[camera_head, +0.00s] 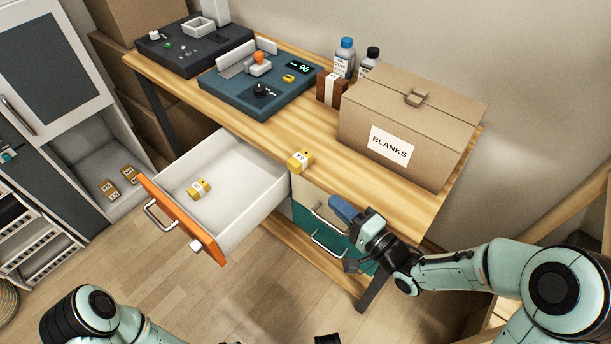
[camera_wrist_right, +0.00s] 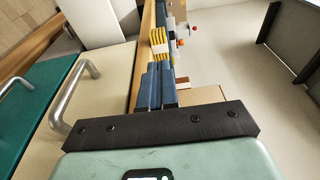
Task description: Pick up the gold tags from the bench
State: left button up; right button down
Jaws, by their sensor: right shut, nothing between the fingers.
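A gold tag bundle (camera_head: 300,161) marked with a dark number on a pale band sits at the front edge of the wooden bench (camera_head: 290,125). It also shows past the fingertips in the right wrist view (camera_wrist_right: 158,40). My right gripper (camera_head: 338,203), with blue fingers, is shut and empty. It is in front of the bench edge, to the right of the gold tag bundle and apart from it. Another gold tag bundle (camera_head: 199,189) lies inside the open drawer (camera_head: 240,165). Of my left arm, only links show at the bottom left; I cannot make out its gripper.
The orange-fronted drawer juts out left of my right gripper. A cardboard box (camera_head: 410,125) labelled BLANKS stands on the bench, with bottles (camera_head: 344,58) behind it. A blue press station (camera_head: 262,80) is farther left. More gold bundles (camera_head: 108,189) lie in the grey cabinet.

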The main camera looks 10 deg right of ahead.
aim_at(299, 170)
jog(key=b+x, duration=0.3)
jog(key=x, duration=0.7)
jog(key=shift+f, duration=0.1)
jog(key=shift+w+a+b, duration=0.2)
jog(key=shift+w+b, duration=0.1)
jog(key=shift+w, duration=0.25)
pick_arm(q)
jog(key=w+a+f+t, duration=0.1)
jog(key=w+a+f, duration=0.2)
jog(key=f, duration=0.1)
jog(key=shift+w+f+y, duration=0.4)
jog(key=shift+r, duration=0.1)
pick_arm(e)
jog(key=shift+w+a, duration=0.2)
jog(key=shift+w, duration=0.1)
jog(key=shift+w+a+p, duration=0.2)
jog(key=shift+w+p, duration=0.25)
pick_arm(q)
jog(key=shift+w+d+r+t, duration=0.2)
jog(key=shift+w+r+t, duration=0.1)
jog(key=shift+w+r, duration=0.3)
jog(key=shift+s+d, duration=0.1)
jog(key=shift+s, duration=0.05)
